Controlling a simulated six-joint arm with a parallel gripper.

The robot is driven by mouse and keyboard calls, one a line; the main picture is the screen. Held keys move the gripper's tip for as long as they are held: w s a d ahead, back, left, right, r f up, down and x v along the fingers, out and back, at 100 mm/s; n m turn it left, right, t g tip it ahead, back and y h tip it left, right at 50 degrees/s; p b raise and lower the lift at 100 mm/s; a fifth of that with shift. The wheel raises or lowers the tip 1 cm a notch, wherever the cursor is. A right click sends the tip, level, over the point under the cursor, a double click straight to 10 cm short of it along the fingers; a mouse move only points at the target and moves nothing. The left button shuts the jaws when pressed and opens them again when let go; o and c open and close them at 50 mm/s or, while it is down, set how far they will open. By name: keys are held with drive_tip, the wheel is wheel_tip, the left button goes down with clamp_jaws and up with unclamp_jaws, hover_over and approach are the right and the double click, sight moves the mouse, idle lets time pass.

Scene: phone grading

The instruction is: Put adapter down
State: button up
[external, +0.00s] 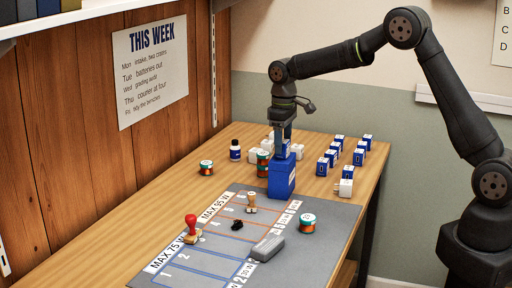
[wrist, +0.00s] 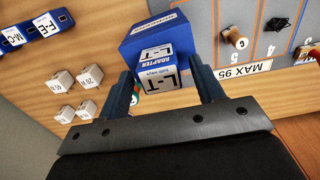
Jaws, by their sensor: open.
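The adapter (wrist: 163,72), a block with a white label reading "ADAPTER" and "L-T", shows in the wrist view between my gripper's fingers. It sits at a larger blue box (wrist: 150,38); I cannot tell whether it rests in or on it. In the external view the blue box (external: 281,180) stands upright at the back edge of the grey mat. My gripper (wrist: 165,88) points down above the box, its blue fingers open on either side of the adapter, with a gap visible.
The grey mat (external: 312,243) has marked, numbered lanes and carries stamps, a grey block (external: 267,248) and a green-orange spool (external: 307,224). Several white adapters stand behind the box. Blue blocks (external: 333,156) stand to its right, with a dark bottle (external: 235,150) to its left.

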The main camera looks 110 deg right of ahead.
wheel_tip(320, 180, up, 11)
drive_tip(key=shift+r, duration=0.15)
idle(0.4)
wheel_tip(320, 180, down, 12)
drive_tip(key=shift+r, duration=1.85)
drive_tip(key=shift+f, duration=0.1)
